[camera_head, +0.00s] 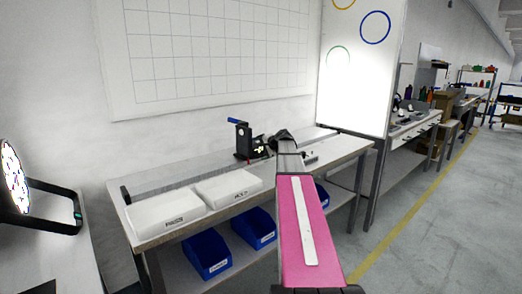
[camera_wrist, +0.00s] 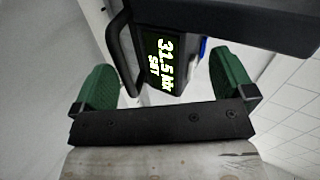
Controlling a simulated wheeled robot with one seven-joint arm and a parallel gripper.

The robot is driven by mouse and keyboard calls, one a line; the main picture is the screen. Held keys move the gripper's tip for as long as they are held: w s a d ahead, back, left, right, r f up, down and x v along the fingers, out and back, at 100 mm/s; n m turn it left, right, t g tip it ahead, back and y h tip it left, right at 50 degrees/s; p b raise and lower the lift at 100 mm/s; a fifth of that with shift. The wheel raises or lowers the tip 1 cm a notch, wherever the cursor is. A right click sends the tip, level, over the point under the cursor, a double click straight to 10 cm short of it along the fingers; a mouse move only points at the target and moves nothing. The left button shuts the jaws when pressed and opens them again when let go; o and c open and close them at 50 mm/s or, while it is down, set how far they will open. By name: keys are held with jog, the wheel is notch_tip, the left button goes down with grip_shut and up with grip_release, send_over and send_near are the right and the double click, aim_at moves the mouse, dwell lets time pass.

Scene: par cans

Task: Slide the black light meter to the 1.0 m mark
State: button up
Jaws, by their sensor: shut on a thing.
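The black light meter (camera_head: 243,140) stands upright on the long bench, at the rail (camera_head: 170,179) along its back. It has a blue lever on top and a small lit display. In the wrist view the meter (camera_wrist: 185,20) fills the top, its display (camera_wrist: 163,62) reading about 31.5 klx with SET below. My gripper (camera_wrist: 163,75) has its green fingers on either side of the meter and is shut on it. In the head view my gripper (camera_head: 271,146) is at the meter's right side, partly hidden by my arm. The distance marks are not legible.
Two white boxes (camera_head: 160,214) (camera_head: 228,187) lie on the bench front, left of the meter. Blue bins (camera_head: 207,255) sit on the shelf below. A bright lamp (camera_head: 14,178) faces in from the far left. A white board (camera_head: 358,75) stands behind the bench's right end.

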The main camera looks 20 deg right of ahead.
jog(key=shift+s+d+r, duration=0.15)
jog(key=shift+s+r, duration=0.15)
jog(key=shift+r, duration=0.25)
jog(key=shift+c, duration=0.6)
jog(key=shift+s, duration=0.25)
jog(key=c, duration=0.7)
jog(key=s+d+r, duration=0.1)
jog(key=s+d, duration=0.2)
jog(key=s, duration=0.6)
jog(key=shift+s+d+r, duration=0.3)
jog(key=shift+s+r, duration=0.05)
jog(key=shift+s, duration=0.05)
